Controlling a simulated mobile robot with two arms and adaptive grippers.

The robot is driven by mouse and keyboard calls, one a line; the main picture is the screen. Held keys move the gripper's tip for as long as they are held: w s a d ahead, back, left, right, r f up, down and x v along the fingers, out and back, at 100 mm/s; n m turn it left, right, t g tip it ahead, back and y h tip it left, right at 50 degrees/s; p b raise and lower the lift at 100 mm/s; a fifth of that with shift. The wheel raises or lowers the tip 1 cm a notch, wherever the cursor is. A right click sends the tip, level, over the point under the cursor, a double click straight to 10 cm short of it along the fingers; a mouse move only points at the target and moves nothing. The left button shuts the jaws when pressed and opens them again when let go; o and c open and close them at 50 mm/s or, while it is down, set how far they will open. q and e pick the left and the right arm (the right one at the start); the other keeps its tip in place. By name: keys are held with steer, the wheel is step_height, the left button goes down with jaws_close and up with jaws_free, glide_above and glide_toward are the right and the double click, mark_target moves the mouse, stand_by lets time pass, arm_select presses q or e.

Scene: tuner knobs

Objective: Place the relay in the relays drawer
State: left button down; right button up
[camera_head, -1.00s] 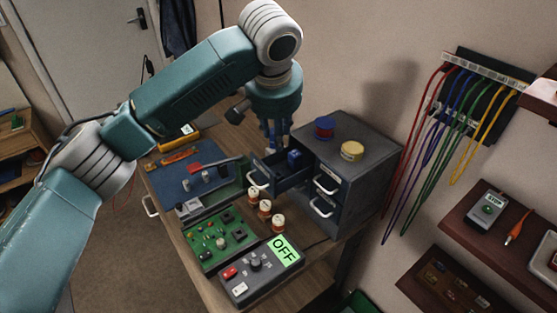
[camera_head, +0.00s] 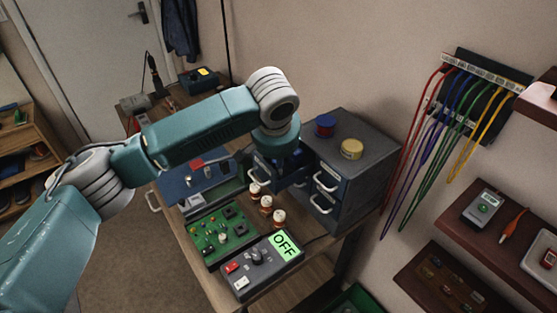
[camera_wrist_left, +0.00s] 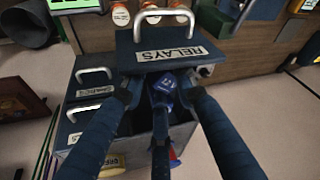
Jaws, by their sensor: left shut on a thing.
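The relays drawer (camera_head: 265,172) is pulled out of the grey cabinet. In the left wrist view its front (camera_wrist_left: 170,47) carries an upside-down "RELAYS" label. The relay (camera_wrist_left: 163,86) is a small blue block with light markings, between my fingertips just behind the drawer front. My left gripper (camera_wrist_left: 160,94) is shut on it. In the head view my left gripper (camera_head: 283,164) is down at the open drawer, and the wrist hides most of its fingers and the drawer's inside. Whether the relay touches the drawer floor cannot be told. My right gripper is not in view.
The cabinet (camera_head: 365,165) has other closed drawers and carries a blue spool (camera_head: 325,125) and a yellow one (camera_head: 352,149). Several orange-and-white jars (camera_head: 266,202) stand close before the drawer. A green circuit board (camera_head: 222,232) and an "OFF" box (camera_head: 262,265) lie nearer.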

arm_select(q)
steer(key=c, duration=1.6)
jaws_free()
steer(key=b+v, duration=0.2)
steer(key=v, duration=1)
steer(key=shift+r, duration=0.1)
